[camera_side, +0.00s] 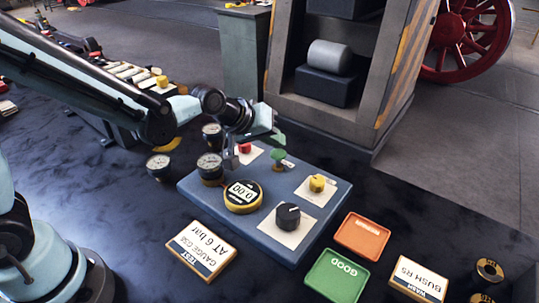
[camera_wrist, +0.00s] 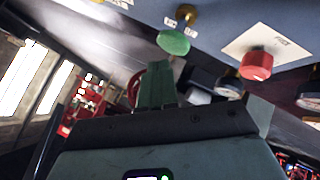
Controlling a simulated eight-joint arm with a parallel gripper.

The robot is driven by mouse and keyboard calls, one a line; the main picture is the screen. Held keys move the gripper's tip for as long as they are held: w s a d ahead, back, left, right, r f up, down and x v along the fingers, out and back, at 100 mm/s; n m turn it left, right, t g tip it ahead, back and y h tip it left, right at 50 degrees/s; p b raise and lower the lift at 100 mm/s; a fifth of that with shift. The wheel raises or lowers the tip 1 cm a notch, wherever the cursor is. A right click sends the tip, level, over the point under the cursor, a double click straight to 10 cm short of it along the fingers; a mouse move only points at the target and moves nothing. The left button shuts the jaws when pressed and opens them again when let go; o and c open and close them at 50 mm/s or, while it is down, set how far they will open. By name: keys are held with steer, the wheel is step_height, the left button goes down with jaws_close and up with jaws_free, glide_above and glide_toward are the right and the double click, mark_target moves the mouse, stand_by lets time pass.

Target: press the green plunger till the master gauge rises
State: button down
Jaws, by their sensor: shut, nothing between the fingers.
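The green plunger (camera_side: 278,155) stands on the back part of a blue panel (camera_side: 212,196). Its round green cap also shows in the wrist view (camera_wrist: 173,42). My gripper (camera_side: 280,142) is shut and empty, with its tips just above the plunger cap. In the wrist view the gripper's fingers (camera_wrist: 155,75) point up at the cap and lie just below it in the picture. Whether they touch it I cannot tell. The master gauge (camera_side: 243,195), round with a yellow rim, sits on the panel and reads 0.00.
A red button (camera_side: 245,148), a yellow knob (camera_side: 317,183) and a black knob (camera_side: 288,215) are on the panel near the plunger. Small dial gauges (camera_side: 209,167) stand at its left. An orange tray (camera_side: 362,236) and a green GOOD tray (camera_side: 337,276) lie at the right front.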

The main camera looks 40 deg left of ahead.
mark_target(278, 152)
steer(key=shift+f, duration=0.15)
steer(key=shift+f, duration=0.3)
steer(key=shift+f, duration=1.3)
stand_by(1.6)
steer(key=shift+r, duration=1.75)
steer(key=shift+r, duration=0.1)
steer(key=shift+r, duration=2.4)
